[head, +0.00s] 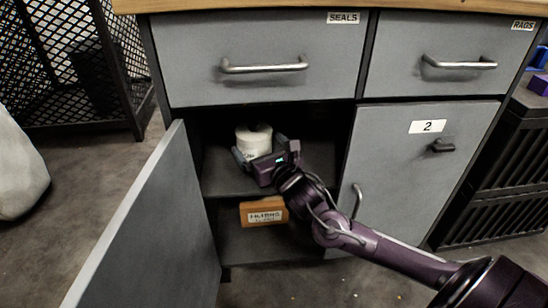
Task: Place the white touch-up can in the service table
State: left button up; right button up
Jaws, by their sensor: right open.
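The white touch-up can (253,138) stands upright on the upper shelf inside the open left compartment of the service table (260,45). My right gripper (260,151) reaches into this compartment from the right. It is open, with one finger to the left of the can's lower part and the other to its right. The gripper's body hides the lower front of the can. I cannot tell whether the fingers touch it. My left gripper is not in view.
The left door (150,235) stands open toward me. An orange labelled box (263,212) sits on the lower shelf. The "SEALS" drawer (262,50), "RAGS" drawer (450,50) and door 2 (415,165) are shut. A black mesh cage (75,60) stands at the left.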

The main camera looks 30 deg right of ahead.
jog(key=s+p, duration=0.1)
jog(key=s, duration=0.4)
jog(key=s+p, duration=0.1)
jog(key=s, duration=0.2)
jog(key=shift+a+p, duration=0.25)
jog(key=shift+p, duration=0.05)
jog(key=shift+s, duration=0.1)
